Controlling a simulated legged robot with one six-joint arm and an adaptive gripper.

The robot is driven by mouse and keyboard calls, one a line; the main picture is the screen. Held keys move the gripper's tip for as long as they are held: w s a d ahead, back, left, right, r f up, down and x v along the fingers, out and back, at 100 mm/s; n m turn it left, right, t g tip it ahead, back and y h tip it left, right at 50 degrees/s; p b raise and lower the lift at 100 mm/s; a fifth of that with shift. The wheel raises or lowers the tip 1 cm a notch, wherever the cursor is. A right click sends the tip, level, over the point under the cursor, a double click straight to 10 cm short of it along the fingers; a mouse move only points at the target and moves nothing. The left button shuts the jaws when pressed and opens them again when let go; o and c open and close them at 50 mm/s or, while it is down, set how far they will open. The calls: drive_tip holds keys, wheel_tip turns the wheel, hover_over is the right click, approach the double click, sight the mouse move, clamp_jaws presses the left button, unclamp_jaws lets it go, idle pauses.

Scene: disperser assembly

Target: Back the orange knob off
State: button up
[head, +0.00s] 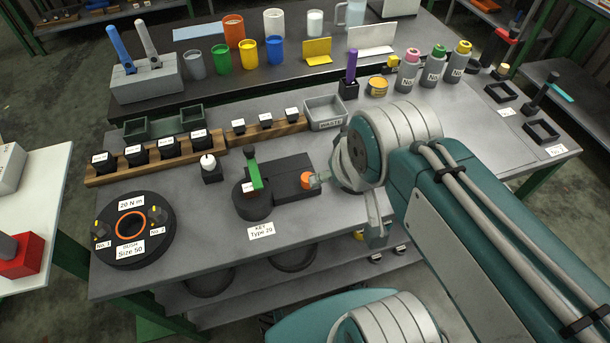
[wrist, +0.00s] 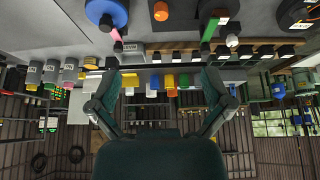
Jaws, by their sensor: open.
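The orange knob (head: 307,180) sits at the right end of a dark block fixture (head: 292,176) on the grey bench. It also shows at the top of the wrist view (wrist: 161,11). My gripper (wrist: 160,78) is open, with its two fingers spread wide and nothing between them. In the head view it is just right of the knob, partly hidden by my own wrist. In the wrist view the knob lies beyond the fingertips, apart from them. A green handle (head: 254,172) stands on the dark round part (head: 254,205) at the fixture's left.
A "KEY Type 20" label (head: 262,231) lies in front of the fixture. A round black bush holder (head: 132,254) is at left. Wooden racks (head: 112,176) and a waste bin (head: 340,104) stand behind. A blue disc with a pink handle (wrist: 107,12) shows in the wrist view.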

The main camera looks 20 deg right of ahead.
drive_tip(key=shift+a, duration=0.2)
drive_tip(key=shift+c, duration=1.3)
drive_tip(key=m+g, duration=0.6)
drive_tip(key=m, duration=1.1)
approach(307, 177)
wheel_tip(307, 177, down, 11)
drive_tip(key=shift+s+r, duration=0.1)
drive_tip(key=shift+r, duration=0.1)
clamp_jaws()
